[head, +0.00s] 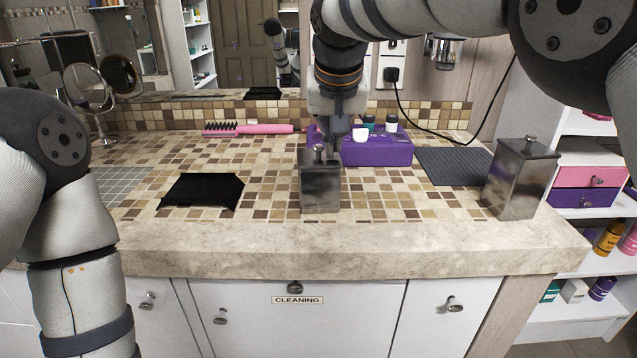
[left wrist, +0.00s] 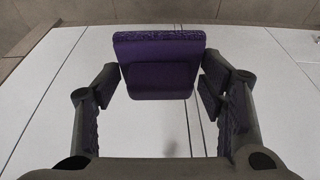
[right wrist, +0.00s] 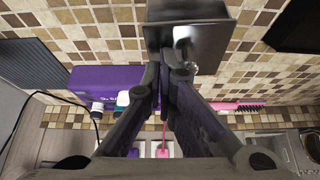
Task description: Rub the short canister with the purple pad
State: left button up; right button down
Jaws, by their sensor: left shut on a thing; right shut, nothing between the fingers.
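The short canister (head: 321,187), dark metal with a knobbed lid, stands upright near the counter's front edge; it also shows at the top of the right wrist view (right wrist: 187,22). My right gripper (head: 335,142) is shut and empty, pointing down just behind the canister. Its fingertips overlap the lid's edge in the right wrist view; I cannot tell whether they touch. The purple pad (left wrist: 160,65) is between the fingers of my left gripper (left wrist: 160,85), which is shut on it, with white panels behind. The left gripper and pad are out of the head view.
A taller metal canister (head: 519,180) stands at the right. A purple box (head: 377,152) with small bottles is behind the right gripper. A black mat (head: 202,191) and pink brush (head: 262,128) lie to the left; a dark ribbed mat (head: 455,165) lies right.

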jog(key=shift+f, duration=0.1)
dwell(0.3)
pick_arm(q)
jog(key=shift+s+f, duration=0.25)
jog(key=shift+f, duration=0.3)
pick_arm(e)
jog(key=shift+r, duration=3)
